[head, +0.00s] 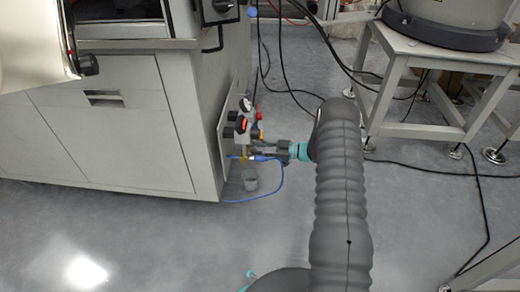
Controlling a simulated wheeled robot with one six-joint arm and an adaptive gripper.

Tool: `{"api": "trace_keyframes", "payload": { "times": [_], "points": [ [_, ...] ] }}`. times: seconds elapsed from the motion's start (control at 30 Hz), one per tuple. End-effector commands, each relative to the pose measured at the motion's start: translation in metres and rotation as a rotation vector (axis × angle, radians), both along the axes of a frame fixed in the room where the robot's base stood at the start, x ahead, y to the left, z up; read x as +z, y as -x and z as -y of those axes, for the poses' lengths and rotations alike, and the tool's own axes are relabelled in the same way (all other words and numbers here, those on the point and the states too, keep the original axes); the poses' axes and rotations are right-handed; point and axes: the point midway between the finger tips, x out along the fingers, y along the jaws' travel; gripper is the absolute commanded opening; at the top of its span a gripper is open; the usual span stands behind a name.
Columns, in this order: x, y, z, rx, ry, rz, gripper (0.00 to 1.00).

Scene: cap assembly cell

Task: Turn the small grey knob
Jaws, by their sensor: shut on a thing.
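My gripper (258,147) reaches in from the right to the fittings on the side of the grey cabinet. Its dark fingers are closed at the valve unit (241,131), a white and grey assembly with black and orange parts. The small grey knob cannot be made out separately; the fingers cover the spot where they grip. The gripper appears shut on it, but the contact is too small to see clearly.
The grey cabinet (125,130) stands at the left. A grey stand (440,55) is at the upper right. The floor in front is open.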

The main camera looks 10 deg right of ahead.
Motion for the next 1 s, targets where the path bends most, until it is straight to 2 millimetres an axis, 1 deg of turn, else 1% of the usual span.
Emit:
{"api": "trace_keyframes", "payload": {
  "times": [0.07, 0.1, 0.17, 0.2, 0.47, 0.57, 0.73, 1.0],
  "points": [
    [-0.001, 0.004, -0.002, 0.011, -0.005, -0.006, 0.0],
    [-0.001, 0.004, -0.002, 0.011, -0.005, -0.006, 0.34],
    [-0.001, 0.004, -0.002, 0.01, -0.005, -0.006, 0.49],
    [-0.001, 0.003, -0.002, 0.009, -0.004, -0.006, 0.51],
    [-0.001, 0.002, 0.001, 0.002, -0.002, -0.005, 0.51],
    [-0.001, 0.003, 0.006, -0.001, -0.002, -0.003, 0.51],
    [-0.001, 0.01, 0.028, -0.004, -0.003, -0.003, 0.51],
    [-0.001, 0.027, 0.077, 0.0, -0.002, -0.003, 0.51]
  ]
}}
